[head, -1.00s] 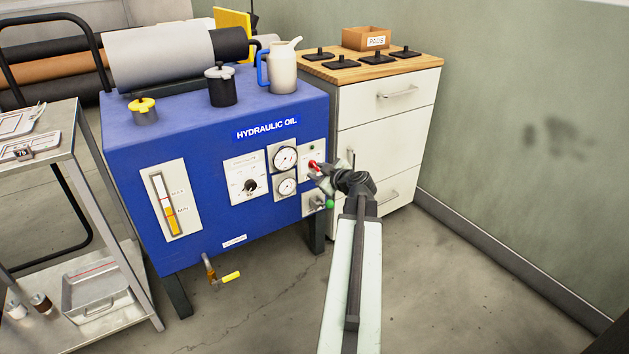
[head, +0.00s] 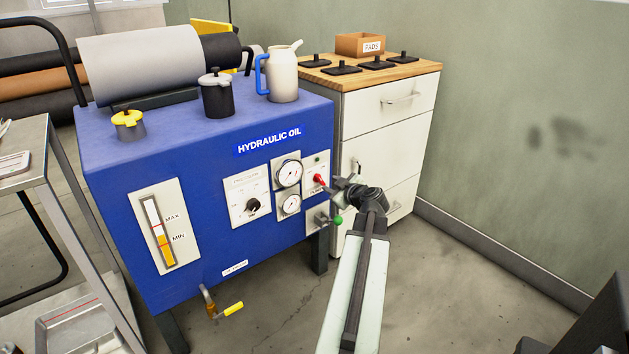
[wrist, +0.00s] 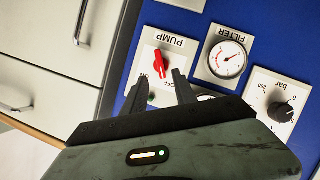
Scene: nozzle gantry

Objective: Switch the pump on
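The pump switch is a red knob (head: 320,180) on a small light plate marked PUMP, at the right end of the blue tank's front (head: 205,175). In the wrist view, turned upside down, the red knob (wrist: 162,60) stands just beyond and between my fingertips. My gripper (wrist: 161,74) is open, with a gap between its two dark fingers and nothing in it. One finger partly covers the ON lettering. In the head view my gripper (head: 336,187) is just right of the knob; contact cannot be told there.
Two gauges (head: 289,174) and a black dial (head: 253,206) sit left of the switch. A green-tipped valve handle (head: 338,219) is just below my gripper. A white drawer cabinet (head: 385,135) stands close on the right. A metal cart (head: 25,185) stands at left. Floor at right is clear.

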